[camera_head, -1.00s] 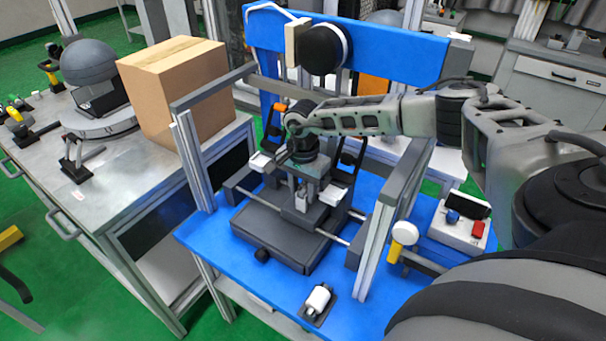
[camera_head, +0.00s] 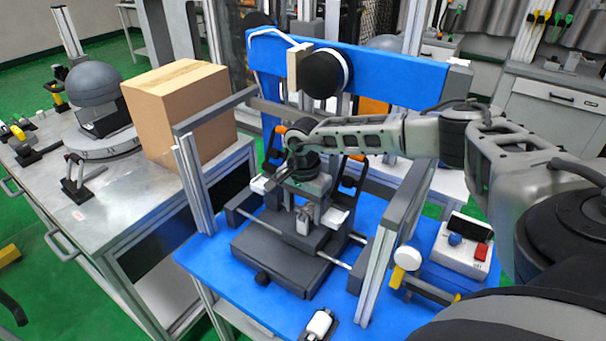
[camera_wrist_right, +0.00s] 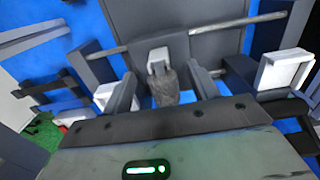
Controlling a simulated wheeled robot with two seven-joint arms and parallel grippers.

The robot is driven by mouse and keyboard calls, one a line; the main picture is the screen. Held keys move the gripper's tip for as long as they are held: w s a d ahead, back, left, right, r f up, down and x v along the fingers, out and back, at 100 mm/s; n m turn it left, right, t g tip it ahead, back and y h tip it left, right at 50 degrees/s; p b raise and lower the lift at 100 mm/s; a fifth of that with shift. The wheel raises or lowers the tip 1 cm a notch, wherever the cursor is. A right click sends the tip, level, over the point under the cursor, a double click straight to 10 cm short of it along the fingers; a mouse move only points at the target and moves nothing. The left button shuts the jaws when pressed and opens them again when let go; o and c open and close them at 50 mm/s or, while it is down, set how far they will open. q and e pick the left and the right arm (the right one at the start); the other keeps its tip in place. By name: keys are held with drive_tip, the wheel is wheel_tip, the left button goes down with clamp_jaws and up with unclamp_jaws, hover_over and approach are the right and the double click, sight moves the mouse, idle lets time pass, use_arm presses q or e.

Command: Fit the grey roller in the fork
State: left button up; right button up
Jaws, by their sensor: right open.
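My right gripper (camera_wrist_right: 165,88) is open, its two fingers pointing down over the dark machine in the middle of the blue table. In the head view, the right gripper (camera_head: 304,188) sits just above the pale fork (camera_head: 304,218), partly covering it. In the wrist view, a rough grey piece that looks like the grey roller (camera_wrist_right: 166,88) lies between the open fingers, with a gap on each side. It is right at the pale fork (camera_wrist_right: 158,57); I cannot tell whether it is seated. My left gripper is not in view.
A control box (camera_head: 462,240) with a red button stands at right. Metal frame posts (camera_head: 193,185) flank the machine. A cardboard box (camera_head: 185,110) stands on the left bench.

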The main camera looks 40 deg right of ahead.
wheel_tip(320, 180, up, 15)
drive_tip(key=shift+f+b, duration=0.15)
drive_tip(key=shift+b, duration=0.15)
idle(0.4)
